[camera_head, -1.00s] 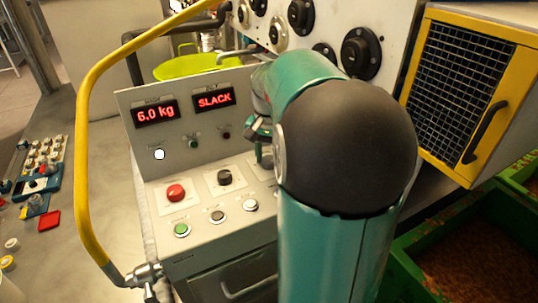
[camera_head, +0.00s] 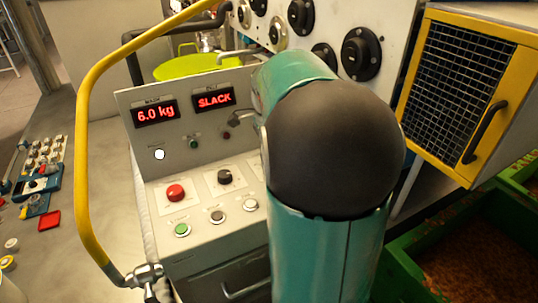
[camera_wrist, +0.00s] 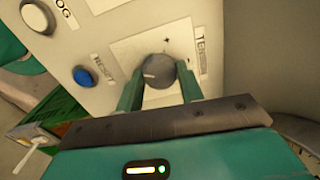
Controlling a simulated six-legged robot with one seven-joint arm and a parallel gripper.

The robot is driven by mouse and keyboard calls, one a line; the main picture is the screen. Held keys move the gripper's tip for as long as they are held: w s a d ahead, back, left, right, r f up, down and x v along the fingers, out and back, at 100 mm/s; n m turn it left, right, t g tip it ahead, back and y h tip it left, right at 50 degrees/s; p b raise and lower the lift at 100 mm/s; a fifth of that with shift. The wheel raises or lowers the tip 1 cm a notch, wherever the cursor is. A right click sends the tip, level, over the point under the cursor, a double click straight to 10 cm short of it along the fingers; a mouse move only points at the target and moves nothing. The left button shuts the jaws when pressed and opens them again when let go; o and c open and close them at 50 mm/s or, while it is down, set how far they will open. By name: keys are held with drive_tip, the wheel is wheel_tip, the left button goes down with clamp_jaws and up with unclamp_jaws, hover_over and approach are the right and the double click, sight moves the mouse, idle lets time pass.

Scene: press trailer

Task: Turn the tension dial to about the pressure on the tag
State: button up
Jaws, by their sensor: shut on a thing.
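The tension dial (camera_wrist: 158,70) is a dark grey round knob on a pale plate, beside a label whose visible letters begin "TENSI", in the wrist view. My gripper (camera_wrist: 160,88) has one green finger on each side of the dial and is shut on it. A light pointer mark shows on the dial's face. In the head view my arm hides the dial and my gripper. The left display (camera_head: 156,112) reads 6.0 kg and the right display (camera_head: 214,99) reads SLACK. I cannot make out a pressure tag in either view.
A blue reset button (camera_wrist: 84,76) and a white button (camera_wrist: 38,16) sit beside the dial. The console also has a red button (camera_head: 175,192), a black knob (camera_head: 225,177) and small buttons. A yellow rail (camera_head: 84,150) curves at left. A yellow-framed mesh box (camera_head: 468,95) stands right.

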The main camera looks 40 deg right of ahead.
drive_tip(key=shift+m, duration=1.1)
drive_tip(key=o, duration=1)
wheel_tip(320, 180, up, 14)
drive_tip(key=shift+f, duration=0.1)
drive_tip(key=shift+a, duration=0.1)
